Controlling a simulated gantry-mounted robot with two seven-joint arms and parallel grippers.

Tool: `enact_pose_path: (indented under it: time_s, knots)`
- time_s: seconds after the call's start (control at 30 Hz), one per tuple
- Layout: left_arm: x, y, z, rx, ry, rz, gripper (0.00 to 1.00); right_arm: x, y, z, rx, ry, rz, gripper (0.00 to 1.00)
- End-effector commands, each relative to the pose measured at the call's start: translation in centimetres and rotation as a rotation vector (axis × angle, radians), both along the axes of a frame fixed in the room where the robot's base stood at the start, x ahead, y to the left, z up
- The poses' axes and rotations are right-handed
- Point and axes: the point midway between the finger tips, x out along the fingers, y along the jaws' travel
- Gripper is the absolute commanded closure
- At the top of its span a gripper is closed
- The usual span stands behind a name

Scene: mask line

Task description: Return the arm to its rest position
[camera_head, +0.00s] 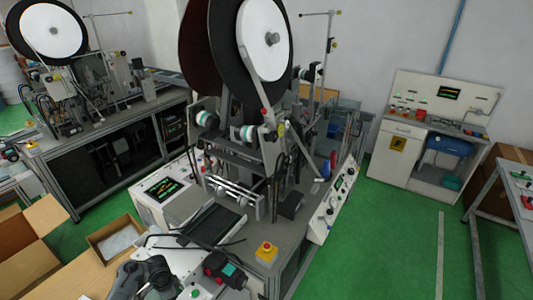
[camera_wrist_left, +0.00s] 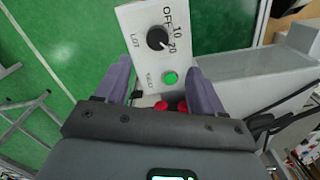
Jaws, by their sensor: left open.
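In the left wrist view my left gripper (camera_wrist_left: 160,90) is open, with its two purple-grey fingers apart and nothing held between them. Beyond the fingertips is a white control panel (camera_wrist_left: 140,25) with a black knob (camera_wrist_left: 157,38) and a green button (camera_wrist_left: 170,78). Two red round parts (camera_wrist_left: 170,106) show low between the fingers. I cannot tell if the fingers touch anything. In the head view I cannot clearly make out my left fingers among the dark parts at the bottom. My right gripper is in neither view.
The mask machine (camera_head: 235,180) with its large reel (camera_head: 265,40) fills the middle. An open carton (camera_head: 115,238) is at the left.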

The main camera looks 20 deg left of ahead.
Motion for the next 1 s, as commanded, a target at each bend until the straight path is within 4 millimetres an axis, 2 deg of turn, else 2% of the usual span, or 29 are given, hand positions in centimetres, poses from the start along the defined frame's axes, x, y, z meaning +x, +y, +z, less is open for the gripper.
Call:
enact_pose_path:
  time_s: [0.17,0.27,0.37,0.5,0.6,0.7,0.83,1.0]
  knots:
    - [-0.9,-2.7,-0.2,0.117,-0.03,-0.004,0.31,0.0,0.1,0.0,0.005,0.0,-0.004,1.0]
    - [-1.9,-5.8,0.4,0.176,-0.072,0.006,0.31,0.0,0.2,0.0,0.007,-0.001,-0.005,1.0]
    - [-3.3,-10.0,1.8,0.204,-0.126,0.026,0.31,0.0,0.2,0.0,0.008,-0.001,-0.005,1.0]
    - [-6.3,-16.5,5.0,0.184,-0.204,0.081,0.31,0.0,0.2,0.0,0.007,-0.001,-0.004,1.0]
    - [-8.8,-20.7,7.9,0.136,-0.251,0.138,0.31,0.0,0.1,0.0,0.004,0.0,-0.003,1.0]
    - [-11.2,-24.1,11.0,0.075,-0.283,0.2,0.31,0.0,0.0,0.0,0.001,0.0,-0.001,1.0]
    - [-13.8,-27.0,14.6,0.0,-0.309,0.277,0.31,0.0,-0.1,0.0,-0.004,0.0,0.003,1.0]
    - [-15.7,-28.7,17.5,-0.064,-0.322,0.339,0.31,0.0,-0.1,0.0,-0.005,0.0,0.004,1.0]
